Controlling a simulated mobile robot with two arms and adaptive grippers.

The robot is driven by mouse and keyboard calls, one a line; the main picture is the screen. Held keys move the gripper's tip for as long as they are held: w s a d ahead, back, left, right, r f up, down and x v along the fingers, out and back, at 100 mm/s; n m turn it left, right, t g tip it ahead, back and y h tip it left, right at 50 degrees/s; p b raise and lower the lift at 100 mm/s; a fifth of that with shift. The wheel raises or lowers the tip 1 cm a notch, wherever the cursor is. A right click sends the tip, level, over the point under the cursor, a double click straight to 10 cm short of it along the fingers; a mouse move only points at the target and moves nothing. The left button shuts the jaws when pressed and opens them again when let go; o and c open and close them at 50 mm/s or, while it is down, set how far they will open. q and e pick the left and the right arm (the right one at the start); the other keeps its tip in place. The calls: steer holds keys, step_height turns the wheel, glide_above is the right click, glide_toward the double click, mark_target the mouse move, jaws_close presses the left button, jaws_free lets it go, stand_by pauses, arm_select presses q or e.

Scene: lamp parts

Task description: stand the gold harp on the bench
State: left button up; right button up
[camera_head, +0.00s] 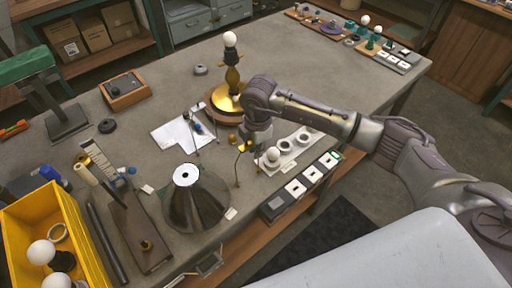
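The gold harp (237,172) is a thin gold wire piece below my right gripper (246,145), near the front edge of the bench (330,80). Its top is at the fingertips, and its thin legs reach down between the metal cone shade and the white-cupped tray. My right gripper appears shut on it, though the wrist hides part of the fingers. I cannot tell whether the feet touch the bench top. My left gripper is not in view.
The metal shade (198,200) stands left of the harp. A tray with white cups and a bulb (285,146) lies to the right. The gold lamp base with bulb (231,88) stands behind. A yellow bin (80,235) is at left. The back middle is clear.

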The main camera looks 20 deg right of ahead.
steer(key=shift+o, duration=0.9)
steer(key=shift+r, duration=0.65)
step_height(320, 180, up, 11)
steer(key=b, duration=0.2)
steer(key=shift+s, duration=0.35)
steer(key=shift+d, duration=0.1)
